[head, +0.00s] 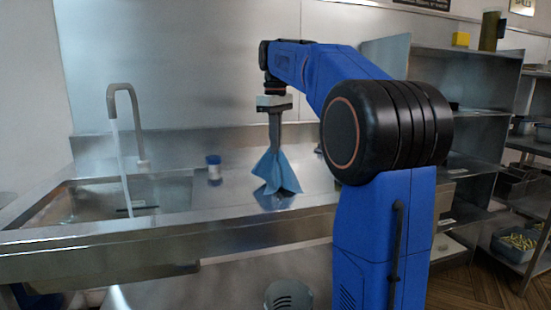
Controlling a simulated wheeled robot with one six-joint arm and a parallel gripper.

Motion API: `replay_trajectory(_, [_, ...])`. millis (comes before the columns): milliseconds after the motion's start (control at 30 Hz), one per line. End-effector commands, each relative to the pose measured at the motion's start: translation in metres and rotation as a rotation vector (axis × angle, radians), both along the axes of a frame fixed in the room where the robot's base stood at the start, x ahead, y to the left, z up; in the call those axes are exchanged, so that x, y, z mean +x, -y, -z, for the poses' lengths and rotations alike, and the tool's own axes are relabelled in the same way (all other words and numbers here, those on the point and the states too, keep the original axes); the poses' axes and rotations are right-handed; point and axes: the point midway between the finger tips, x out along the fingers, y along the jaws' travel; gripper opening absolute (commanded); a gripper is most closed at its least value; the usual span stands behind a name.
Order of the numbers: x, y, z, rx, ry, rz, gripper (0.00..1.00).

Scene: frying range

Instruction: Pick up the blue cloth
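The blue cloth (278,174) hangs in draped folds below my gripper (274,148), over the steel counter (222,192) right of the sink. Its top is pinched at the gripper's fingertips and its lower corners spread outward. The lower corners are at or just above the counter; I cannot tell whether they touch. My gripper points straight down and is shut on the cloth. The fingertips are small and partly covered by the cloth.
A small white container with a blue lid (213,167) stands on the counter left of the cloth. The sink (100,200) has a running faucet (124,125). Metal shelves (470,110) stand at right, with a yellow block (460,39) on top. A grey bin (288,296) is below the counter.

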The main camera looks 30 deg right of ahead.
Motion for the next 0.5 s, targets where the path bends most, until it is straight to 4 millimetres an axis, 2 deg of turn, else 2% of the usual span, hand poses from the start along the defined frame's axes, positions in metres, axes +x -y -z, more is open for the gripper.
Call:
replay_trajectory(133, [0.0, 0.0, -0.013, 0.0, 0.0, 0.0, 0.0])
replay_trajectory(500, [0.0, 0.0, -0.02, 0.0, 0.0, 0.0, 0.0])
